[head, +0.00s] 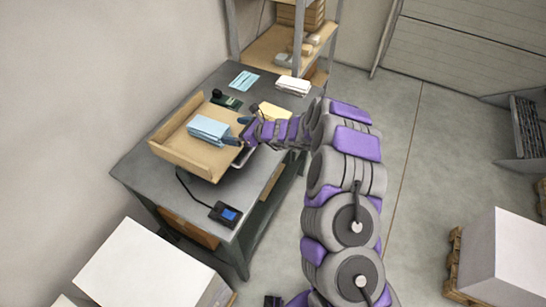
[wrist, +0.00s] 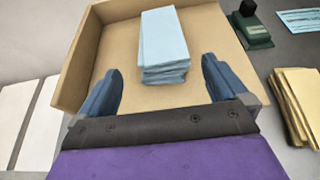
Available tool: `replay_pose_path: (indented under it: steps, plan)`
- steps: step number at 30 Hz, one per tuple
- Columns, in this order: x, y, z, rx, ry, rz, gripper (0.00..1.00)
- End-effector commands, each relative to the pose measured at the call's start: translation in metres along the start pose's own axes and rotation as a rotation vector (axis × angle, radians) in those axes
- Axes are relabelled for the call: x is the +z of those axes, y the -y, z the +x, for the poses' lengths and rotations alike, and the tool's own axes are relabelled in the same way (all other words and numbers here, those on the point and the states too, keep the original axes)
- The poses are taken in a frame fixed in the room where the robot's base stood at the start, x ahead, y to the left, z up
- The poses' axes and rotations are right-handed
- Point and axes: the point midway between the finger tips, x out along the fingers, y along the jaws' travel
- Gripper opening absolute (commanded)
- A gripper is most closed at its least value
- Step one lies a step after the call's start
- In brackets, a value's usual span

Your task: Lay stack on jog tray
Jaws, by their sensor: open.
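A pale blue stack (head: 208,130) of folded sheets or envelopes lies on the tan jog tray (head: 181,160), which has raised walls at its far and left sides in the wrist view. The stack (wrist: 163,45) also shows in the wrist view, standing on the tray floor (wrist: 212,40). My gripper (head: 240,132) is at the tray's right side in the head view. In the wrist view my gripper (wrist: 160,88) is open, its two blue fingers apart on either side of the stack's near end. I see no finger touching the stack.
A dark table (head: 135,172) bears the tray, a small device with a blue screen (head: 225,213), a green stamp-like object (wrist: 254,30), a tan stack (wrist: 292,105) and a white stack (head: 293,86). White boxes (head: 140,265) stand at the front left. Shelves (head: 270,45) stand behind.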

Motion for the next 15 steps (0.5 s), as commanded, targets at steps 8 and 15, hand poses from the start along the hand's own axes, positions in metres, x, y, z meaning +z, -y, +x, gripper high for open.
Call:
replay_pose_path:
  steps: [8, 15]
  plan:
    - [0.007, -0.004, -0.003, 0.013, 0.006, -0.02, 1.0]
    - [0.079, -0.056, -0.041, 0.159, 0.051, -0.261, 1.0]
